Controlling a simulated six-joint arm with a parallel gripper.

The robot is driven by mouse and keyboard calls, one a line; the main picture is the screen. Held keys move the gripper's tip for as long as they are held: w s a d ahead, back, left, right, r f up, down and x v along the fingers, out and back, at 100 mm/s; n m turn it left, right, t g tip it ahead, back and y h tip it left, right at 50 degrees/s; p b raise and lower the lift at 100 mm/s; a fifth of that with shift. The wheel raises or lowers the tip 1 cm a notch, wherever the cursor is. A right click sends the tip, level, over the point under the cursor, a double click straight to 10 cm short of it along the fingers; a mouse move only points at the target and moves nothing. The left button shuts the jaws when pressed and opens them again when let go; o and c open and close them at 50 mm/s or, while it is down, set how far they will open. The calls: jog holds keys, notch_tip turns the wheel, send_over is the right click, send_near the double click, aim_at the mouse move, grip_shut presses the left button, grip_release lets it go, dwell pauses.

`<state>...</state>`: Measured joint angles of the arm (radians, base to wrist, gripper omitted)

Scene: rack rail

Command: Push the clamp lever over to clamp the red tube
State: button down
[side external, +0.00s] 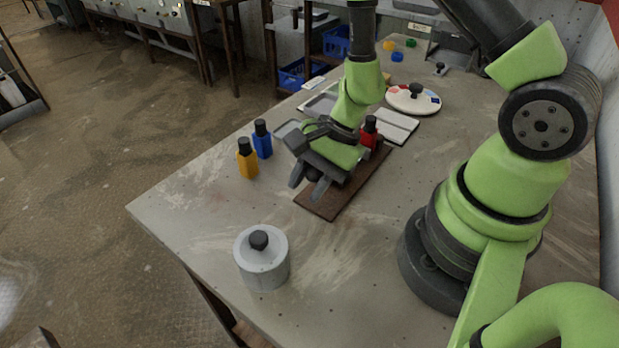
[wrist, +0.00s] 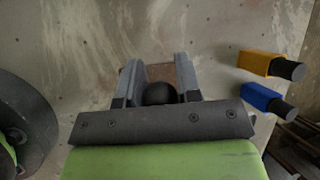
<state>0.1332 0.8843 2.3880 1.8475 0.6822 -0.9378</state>
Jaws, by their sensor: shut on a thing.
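My gripper (side external: 307,185) is low over the near end of the brown board (side external: 326,205), fingers pointing down. In the wrist view, my gripper's fingers (wrist: 158,80) stand on both sides of a round black knob (wrist: 160,94), shut on it; it looks like the clamp lever's knob. The rest of the lever and the clamp are hidden by my gripper. The red tube (side external: 368,138), with a black cap, stands upright behind my gripper in the side view. Its lower part is hidden, so I cannot tell how the clamp sits on it.
A blue tube (side external: 262,144) and a yellow tube (side external: 247,164) stand left of the board. A grey canister with a black knob (side external: 262,265) stands near the front edge. A white disc (side external: 413,99) and grey trays lie farther back. The table between board and canister is clear.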

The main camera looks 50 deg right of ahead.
jog(key=shift+f, duration=0.1)
jog(key=c, duration=0.8)
grip_release()
jog(key=v, duration=1)
jog(key=shift+a, duration=0.1)
jog(key=s+r+n+t+h, duration=0.1)
jog(key=s+r+n, duration=0.1)
jog(key=r+n, duration=0.2)
jog(key=s+a+r+n+t+h, duration=0.1)
jog(key=s+r+n+t, duration=0.1)
jog(key=r, duration=0.6)
jog(key=s+a+r+n+t+h, duration=0.1)
jog(key=s+r+n, duration=0.3)
jog(key=r+n, duration=0.2)
jog(key=shift+a+t+h, duration=0.1)
jog(key=shift+t+h, duration=0.3)
